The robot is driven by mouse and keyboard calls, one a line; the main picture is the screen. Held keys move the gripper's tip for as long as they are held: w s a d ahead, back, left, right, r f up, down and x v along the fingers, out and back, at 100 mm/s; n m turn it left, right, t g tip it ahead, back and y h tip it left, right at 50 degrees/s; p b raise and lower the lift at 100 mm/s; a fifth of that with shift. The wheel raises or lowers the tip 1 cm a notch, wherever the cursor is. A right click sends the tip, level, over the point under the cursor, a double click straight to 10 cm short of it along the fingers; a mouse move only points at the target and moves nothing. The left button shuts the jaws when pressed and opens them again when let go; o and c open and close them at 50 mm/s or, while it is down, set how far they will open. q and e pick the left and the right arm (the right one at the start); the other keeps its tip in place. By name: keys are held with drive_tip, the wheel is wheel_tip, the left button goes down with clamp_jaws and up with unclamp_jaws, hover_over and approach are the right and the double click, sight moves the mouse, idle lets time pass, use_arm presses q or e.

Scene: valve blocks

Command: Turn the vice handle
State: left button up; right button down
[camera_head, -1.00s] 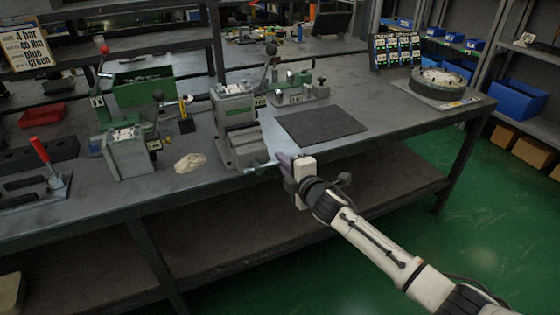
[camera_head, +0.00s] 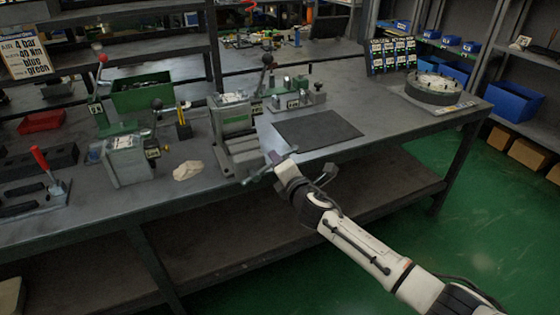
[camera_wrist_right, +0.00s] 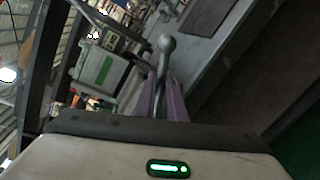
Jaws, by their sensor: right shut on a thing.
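The grey vice (camera_head: 240,163) with a green panel stands at the front edge of the workbench, and it also shows in the right wrist view (camera_wrist_right: 104,68). Its bar handle (camera_head: 256,175) sticks out at the front, tilted with its left end low and its right end higher. My right gripper (camera_head: 274,158) is at the handle in front of the vice. In the right wrist view its purple fingers (camera_wrist_right: 163,98) are shut on the handle, whose ball end (camera_wrist_right: 167,43) shows beyond the fingertips. The fingers hide part of the bar. My left gripper is not in view.
A dark mat (camera_head: 317,130) lies right of the vice. A pale crumpled cloth (camera_head: 187,171) and another grey-green fixture (camera_head: 128,160) stand to the left. A round fixture (camera_head: 437,88) is at the far right of the bench. The floor in front is free.

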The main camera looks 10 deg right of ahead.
drive_tip(key=c, duration=1.8)
unclamp_jaws()
drive_tip(key=s, duration=0.3)
drive_tip(key=s+r+p, duration=0.1)
drive_tip(key=s, duration=0.2)
drive_tip(key=s+d, duration=0.1)
drive_tip(key=s, duration=0.3)
drive_tip(key=shift+s+r, duration=0.1)
drive_tip(key=shift+r, duration=0.3)
